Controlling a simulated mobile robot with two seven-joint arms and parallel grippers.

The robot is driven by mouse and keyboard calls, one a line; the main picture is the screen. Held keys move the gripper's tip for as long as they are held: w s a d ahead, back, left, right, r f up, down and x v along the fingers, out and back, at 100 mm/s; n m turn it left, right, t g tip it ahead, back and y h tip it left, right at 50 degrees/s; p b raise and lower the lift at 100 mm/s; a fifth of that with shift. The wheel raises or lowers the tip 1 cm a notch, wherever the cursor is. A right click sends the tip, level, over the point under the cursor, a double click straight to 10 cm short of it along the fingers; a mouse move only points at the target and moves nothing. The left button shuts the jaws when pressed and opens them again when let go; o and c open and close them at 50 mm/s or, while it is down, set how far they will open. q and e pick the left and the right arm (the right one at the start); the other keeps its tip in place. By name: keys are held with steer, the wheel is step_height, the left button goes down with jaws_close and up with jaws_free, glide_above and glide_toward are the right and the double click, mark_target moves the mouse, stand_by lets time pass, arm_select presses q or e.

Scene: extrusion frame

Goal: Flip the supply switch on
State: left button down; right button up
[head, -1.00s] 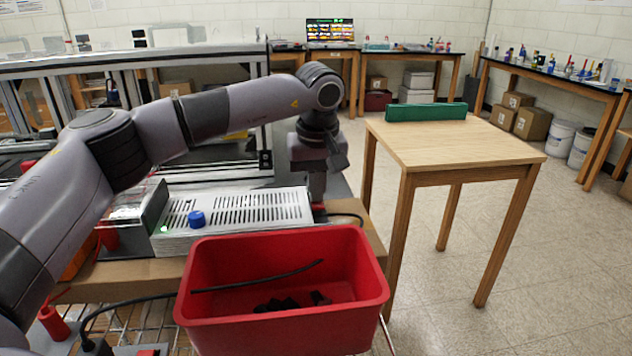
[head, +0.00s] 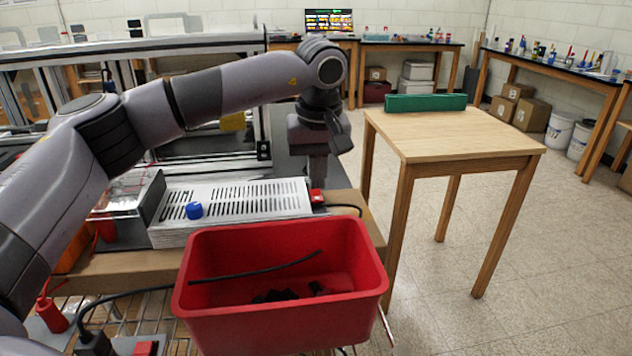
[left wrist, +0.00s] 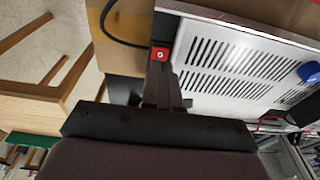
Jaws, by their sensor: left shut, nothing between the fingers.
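The power supply is a silver box with a slotted top (head: 250,199) and a blue knob (head: 194,210), behind the red bin. Its red switch (head: 317,197) is at the right end. The switch also shows in the left wrist view (left wrist: 159,54), just past the fingertips. My left gripper (head: 318,183) points down just behind the switch, shut and empty. In the left wrist view its closed fingers (left wrist: 161,78) end close to the switch; I cannot tell whether they touch. The switch's position is too small to read. My right gripper is not in view.
A red bin (head: 280,318) with dark pieces and a black rod stands in front of the supply. A black cable (head: 345,208) leaves the supply's right end.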

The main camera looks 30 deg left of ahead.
arm_select(q)
steer(key=r, duration=0.5)
steer(key=shift+s+d, duration=0.15)
steer(key=shift+s, duration=0.1)
step_height(320, 180, up, 6)
steer(key=t+b, duration=0.1)
steer(key=b, duration=0.1)
glide_above(317, 200)
steer(key=s+d, duration=0.1)
steer(key=shift+s+r+y, duration=0.2)
steer(key=shift+r+y, duration=0.15)
steer(key=shift+y, duration=0.05)
steer(key=x, duration=1.4)
steer(key=shift+w+d, duration=0.1)
